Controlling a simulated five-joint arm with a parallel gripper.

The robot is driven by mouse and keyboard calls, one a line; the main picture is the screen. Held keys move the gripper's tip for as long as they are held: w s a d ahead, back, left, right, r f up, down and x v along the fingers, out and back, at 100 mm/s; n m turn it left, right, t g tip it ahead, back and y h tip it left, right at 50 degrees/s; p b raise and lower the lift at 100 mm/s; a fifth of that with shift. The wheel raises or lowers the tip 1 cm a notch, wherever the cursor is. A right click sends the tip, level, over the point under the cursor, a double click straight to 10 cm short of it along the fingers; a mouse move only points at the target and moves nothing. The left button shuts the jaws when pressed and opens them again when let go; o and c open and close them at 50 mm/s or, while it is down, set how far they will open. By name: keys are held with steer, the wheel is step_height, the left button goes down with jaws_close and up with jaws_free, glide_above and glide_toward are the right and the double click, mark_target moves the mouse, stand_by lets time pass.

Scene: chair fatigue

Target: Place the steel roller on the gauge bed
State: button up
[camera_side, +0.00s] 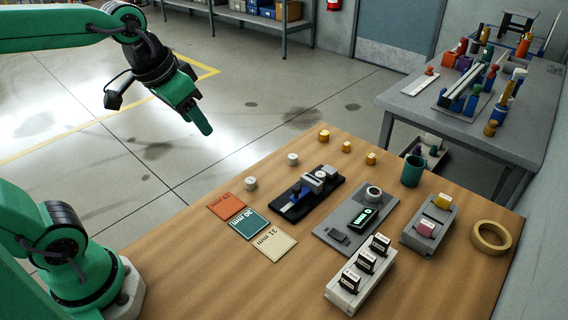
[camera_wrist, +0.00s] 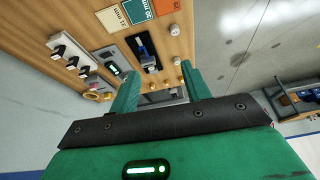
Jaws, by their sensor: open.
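Two pale, silvery short rollers stand on the wooden table: a nearer one (camera_side: 250,183) by the orange card and a farther one (camera_side: 293,159). Which of them is the steel roller, I cannot tell. A black bed (camera_side: 296,204) with a blue slide and grey blocks lies right of them and looks like the gauge bed; no roller is clearly visible on it. It also shows in the wrist view (camera_wrist: 148,52). My gripper (camera_side: 204,126) is raised beyond the table's left edge. In the wrist view its green fingers (camera_wrist: 158,78) are apart with nothing held between them.
Several brass-coloured rollers (camera_side: 347,146) stand along the far edge. Cards marked in mm (camera_side: 248,224) lie front left.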

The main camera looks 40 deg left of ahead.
steer(key=s+f+t, duration=0.1)
steer(key=s+f, duration=0.2)
steer(key=s, duration=0.3)
steer(key=shift+s+a+n, duration=0.15)
steer(key=shift+a+n, duration=0.15)
steer(key=shift+a, duration=0.15)
